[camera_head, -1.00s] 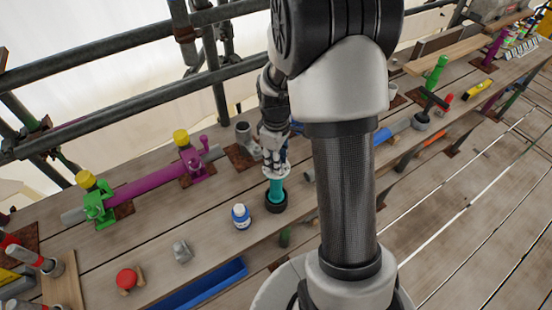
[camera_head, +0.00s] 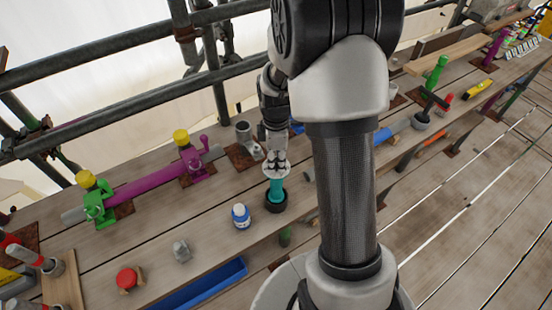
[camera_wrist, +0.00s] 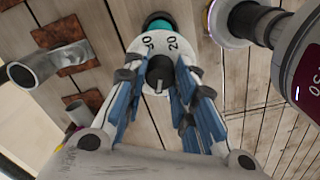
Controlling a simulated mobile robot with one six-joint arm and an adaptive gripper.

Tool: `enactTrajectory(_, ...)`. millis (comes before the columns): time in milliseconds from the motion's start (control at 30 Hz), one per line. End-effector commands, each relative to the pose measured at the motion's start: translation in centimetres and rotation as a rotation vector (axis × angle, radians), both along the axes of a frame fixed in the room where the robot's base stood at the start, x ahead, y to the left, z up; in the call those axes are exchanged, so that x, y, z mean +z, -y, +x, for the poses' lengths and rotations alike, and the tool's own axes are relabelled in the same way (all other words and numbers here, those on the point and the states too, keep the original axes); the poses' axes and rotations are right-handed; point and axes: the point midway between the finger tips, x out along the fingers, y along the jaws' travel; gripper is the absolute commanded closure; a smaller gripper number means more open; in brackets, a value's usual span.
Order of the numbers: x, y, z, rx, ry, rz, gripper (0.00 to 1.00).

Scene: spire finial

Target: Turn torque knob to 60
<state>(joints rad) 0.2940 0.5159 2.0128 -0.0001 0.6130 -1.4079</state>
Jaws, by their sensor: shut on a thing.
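The torque tool stands upright, with a teal body (camera_head: 276,190) in a black round holder (camera_head: 276,205) on the planks. Its white dial (camera_head: 276,172) is on top. In the wrist view the dial (camera_wrist: 150,43) shows numbers that look like 50 and 20; its other marks are hidden. The black torque knob (camera_wrist: 160,70) sits at the dial's middle, with a pale mark on its lower side. My gripper (camera_head: 275,158) is above the dial, pointing down. In the wrist view my gripper's blue-padded fingers (camera_wrist: 159,85) are shut on the knob from both sides.
A blue-and-white bottle (camera_head: 241,216) stands left of the tool. A grey metal cup (camera_head: 244,132) stands behind it. A purple tube in clamps (camera_head: 145,186) lies at the left. A blue tray (camera_head: 205,285) is in front. Scaffold rails (camera_head: 130,105) run behind.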

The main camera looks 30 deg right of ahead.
Motion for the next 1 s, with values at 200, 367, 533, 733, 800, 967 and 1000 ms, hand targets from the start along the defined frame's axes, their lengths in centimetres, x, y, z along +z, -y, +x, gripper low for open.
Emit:
enactTrajectory(200,0.05,-0.01,0.07,0.002,0.002,-0.001,0.99)
enactTrajectory(367,0.05,-0.01,0.07,0.001,0.002,0.0,0.72)
enactTrajectory(533,0.03,-0.01,0.05,0.001,0.001,0.0,0.6)
enactTrajectory(733,0.01,0.0,0.02,0.001,0.0,0.0,0.54)
enactTrajectory(800,0.01,0.0,0.01,0.001,0.0,0.0,0.54)
enactTrajectory(967,0.15,0.0,0.03,0.0,0.001,0.0,0.54)
enactTrajectory(1000,0.38,0.01,0.06,0.0,0.002,-0.001,0.54)
